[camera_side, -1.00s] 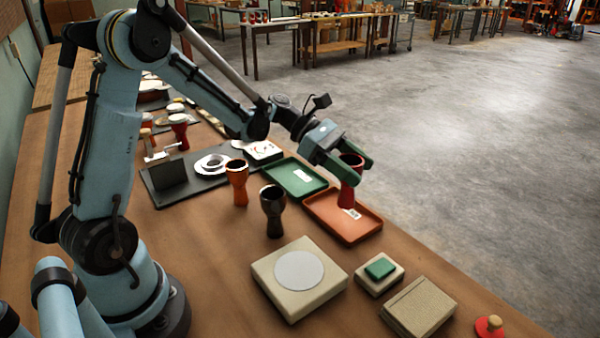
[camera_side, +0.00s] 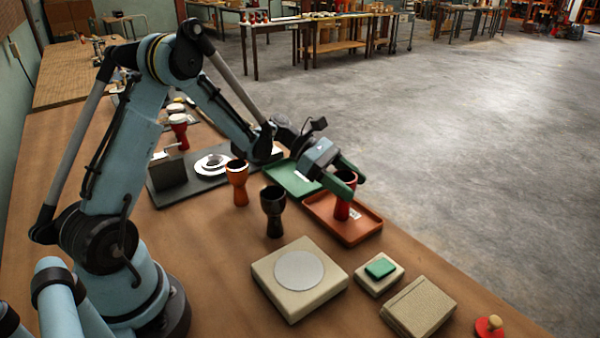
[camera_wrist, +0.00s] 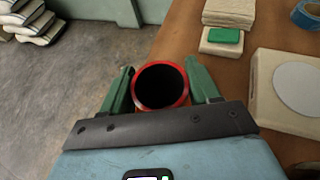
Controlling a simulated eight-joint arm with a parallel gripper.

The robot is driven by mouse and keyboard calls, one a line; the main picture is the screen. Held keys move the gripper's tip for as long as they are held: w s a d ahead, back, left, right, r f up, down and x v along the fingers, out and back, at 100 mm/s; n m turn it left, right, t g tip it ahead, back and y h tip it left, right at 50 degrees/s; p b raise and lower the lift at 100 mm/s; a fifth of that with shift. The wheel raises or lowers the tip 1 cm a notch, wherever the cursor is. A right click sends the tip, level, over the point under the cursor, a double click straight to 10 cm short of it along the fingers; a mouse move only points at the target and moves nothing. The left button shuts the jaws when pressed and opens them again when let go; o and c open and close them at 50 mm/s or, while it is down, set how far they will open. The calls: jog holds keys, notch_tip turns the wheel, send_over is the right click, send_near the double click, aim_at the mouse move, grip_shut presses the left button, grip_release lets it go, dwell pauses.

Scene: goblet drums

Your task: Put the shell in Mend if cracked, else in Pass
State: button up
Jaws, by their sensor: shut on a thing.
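My gripper (camera_side: 344,180) has green fingers and is shut on a red goblet-shaped shell (camera_side: 342,207). The shell is upright, at or just above the orange-brown tray (camera_side: 368,228); I cannot tell whether its foot touches. In the wrist view the shell's round red rim and dark hollow (camera_wrist: 161,86) sit between the two fingers (camera_wrist: 160,90). No crack shows on the parts I see. A green tray (camera_side: 283,177) lies behind the orange one, partly hidden by my arm. Both trays carry white labels too small to read.
An orange goblet shell (camera_side: 237,183) and a black one (camera_side: 273,210) stand left of the trays. A pale box with a white disc (camera_side: 299,271), a green-topped block (camera_side: 380,268) and a red knobbed piece (camera_side: 489,326) stand in front. Bare table lies between them.

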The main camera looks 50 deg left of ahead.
jog(key=shift+f, duration=0.1)
jog(key=o, duration=1.2)
jog(key=shift+c, duration=0.2)
jog(key=shift+a+r, duration=0.1)
jog(key=shift+r, duration=0.1)
jog(key=v, duration=1.2)
jog(key=s+d+m+t+y, duration=0.1)
jog(key=s+d+m+y, duration=0.4)
jog(key=m, duration=0.6)
jog(key=s+d+r+m+t+y, duration=0.1)
jog(key=s+d+m+y, duration=0.4)
jog(key=m, duration=0.6)
jog(key=shift+s+m+y, duration=0.3)
jog(key=shift+s+y, duration=0.7)
jog(key=shift+s, duration=0.15)
